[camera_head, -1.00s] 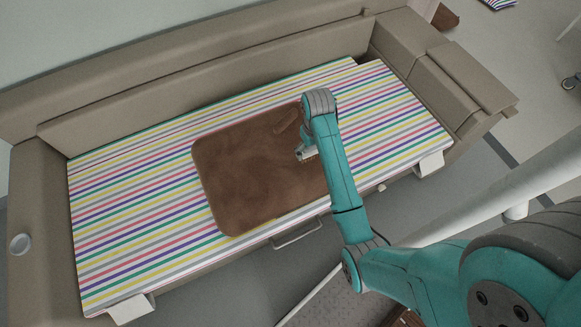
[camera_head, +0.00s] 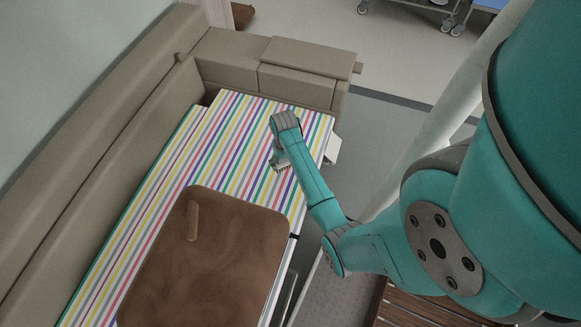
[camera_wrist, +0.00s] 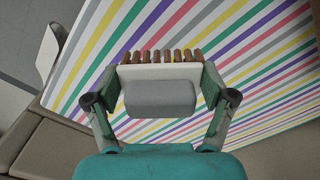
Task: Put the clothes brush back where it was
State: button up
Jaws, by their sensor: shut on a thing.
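The clothes brush (camera_wrist: 160,88) is held between the fingers of my gripper (camera_wrist: 160,98). It has a grey block, a white plate and a row of brown bristles along one edge. In the head view the brush (camera_head: 283,167) shows small and pale below my gripper (camera_head: 281,158), over the striped sofa bed (camera_head: 240,125). In the wrist view stripes fill the background behind the bristles. I cannot tell whether the brush touches the fabric.
A brown rounded rectangular pad (camera_head: 215,270) lies on the stripes nearer to me, with a brown oblong piece (camera_head: 192,222) on it. The sofa's padded armrest (camera_head: 300,75) stands beyond. Striped fabric around my gripper is clear. A slatted wooden surface (camera_head: 420,312) is at the bottom.

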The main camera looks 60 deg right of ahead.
send_over(287, 177)
notch_tip(287, 177, down, 5)
jog(key=shift+f, duration=2.65)
jog(key=o, duration=1.7)
jog(key=shift+f, duration=0.1)
notch_tip(287, 177, up, 12)
jog(key=shift+r, duration=0.15)
